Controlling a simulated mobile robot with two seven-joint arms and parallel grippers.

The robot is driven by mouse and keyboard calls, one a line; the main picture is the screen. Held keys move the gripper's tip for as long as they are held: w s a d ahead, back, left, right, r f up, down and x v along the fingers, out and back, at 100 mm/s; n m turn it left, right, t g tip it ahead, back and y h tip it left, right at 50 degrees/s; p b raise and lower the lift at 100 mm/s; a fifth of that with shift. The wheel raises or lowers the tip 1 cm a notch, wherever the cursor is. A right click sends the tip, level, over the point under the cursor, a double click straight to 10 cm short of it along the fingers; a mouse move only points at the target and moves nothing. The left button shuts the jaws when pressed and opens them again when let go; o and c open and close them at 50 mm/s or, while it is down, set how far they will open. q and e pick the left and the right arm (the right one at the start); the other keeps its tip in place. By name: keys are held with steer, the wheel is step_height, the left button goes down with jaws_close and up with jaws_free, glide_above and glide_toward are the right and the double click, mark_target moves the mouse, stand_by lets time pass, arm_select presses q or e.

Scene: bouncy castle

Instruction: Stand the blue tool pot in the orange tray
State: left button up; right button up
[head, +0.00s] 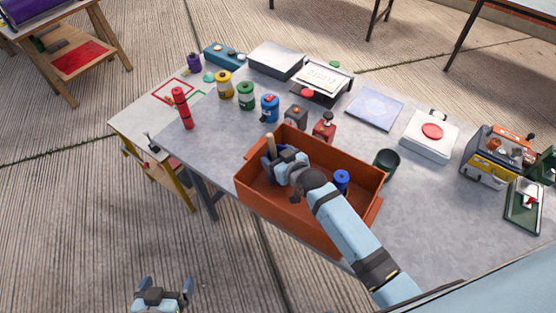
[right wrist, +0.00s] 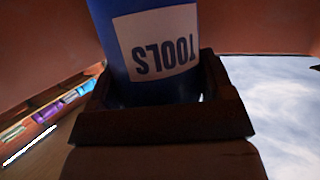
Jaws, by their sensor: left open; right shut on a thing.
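The orange tray (head: 300,222) stands on the grey table. The blue tool pot (head: 268,163) is inside the tray's left part, mostly hidden behind my right gripper (head: 277,166). A light stick shows above the pot. In the right wrist view the pot (right wrist: 110,62) has a white label reading TOOLS, upside down in the picture, and sits between the fingers (right wrist: 160,105). My right gripper is shut on it. I cannot tell whether its base touches the tray floor. My left gripper (head: 163,290) is open and empty, low beside the table.
A blue cylinder (head: 341,180) stands at the tray's right end. A dark green cup (head: 387,161) is just right of the tray. A red-black item (head: 324,127) and a blue can (head: 270,108) stand behind it. A white scale (head: 430,135) and a toolbox (head: 492,155) are further right.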

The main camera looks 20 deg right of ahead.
steer(key=shift+f, duration=0.9)
steer(key=shift+f, duration=0.1)
steer(key=o, duration=1.4)
steer(key=v, duration=0.7)
steer(key=shift+s+b, duration=0.2)
steer(key=shift+b, duration=0.1)
steer(key=shift+w+r, duration=0.1)
steer(key=shift+r, duration=0.15)
